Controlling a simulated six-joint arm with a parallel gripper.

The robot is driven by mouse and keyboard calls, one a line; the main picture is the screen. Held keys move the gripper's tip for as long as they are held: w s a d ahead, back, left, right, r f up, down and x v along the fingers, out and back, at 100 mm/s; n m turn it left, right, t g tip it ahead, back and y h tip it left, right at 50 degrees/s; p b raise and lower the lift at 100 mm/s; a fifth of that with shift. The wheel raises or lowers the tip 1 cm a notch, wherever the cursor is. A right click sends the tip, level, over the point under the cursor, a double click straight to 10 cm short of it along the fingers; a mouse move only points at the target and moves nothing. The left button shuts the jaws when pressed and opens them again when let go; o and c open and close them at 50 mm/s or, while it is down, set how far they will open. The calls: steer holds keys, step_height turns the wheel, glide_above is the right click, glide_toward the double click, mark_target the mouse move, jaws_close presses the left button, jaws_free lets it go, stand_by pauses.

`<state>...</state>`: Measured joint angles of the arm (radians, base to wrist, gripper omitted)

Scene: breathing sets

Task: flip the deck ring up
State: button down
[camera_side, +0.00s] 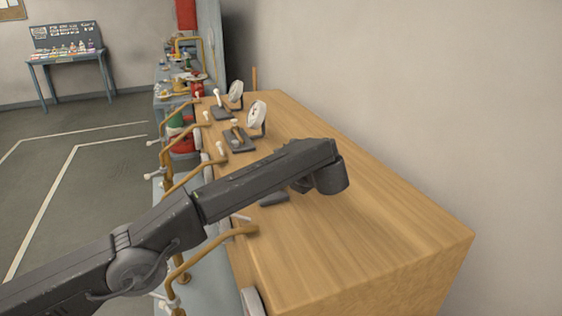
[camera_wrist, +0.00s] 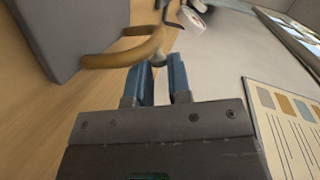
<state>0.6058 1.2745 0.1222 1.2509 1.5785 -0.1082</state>
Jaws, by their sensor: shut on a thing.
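In the wrist view my gripper (camera_wrist: 158,66) has its two blue fingers closed around part of a tan curved bar (camera_wrist: 120,58), which I take to be the deck ring. The bar arcs to the left from the fingertips. A small grey piece shows between the fingertips. How far up the ring is tilted cannot be told. In the side view my arm covers the gripper and the ring; a dark grey piece (camera_side: 273,199) shows just below the arm on the wooden bench top (camera_side: 370,230).
In the side view, two dark base plates with white discs (camera_side: 257,115) stand farther back on the bench. Tan bent rails (camera_side: 195,172) line its left edge. The bench's right half is clear. A printed sheet (camera_wrist: 285,125) lies at right in the wrist view.

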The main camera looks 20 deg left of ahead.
steer(key=shift+f, duration=0.15)
stand_by(0.5)
steer(key=c, duration=1.1)
jaws_free()
steer(key=shift+o, duration=0.2)
steer(key=shift+r, duration=0.25)
steer(key=shift+s+a, duration=0.1)
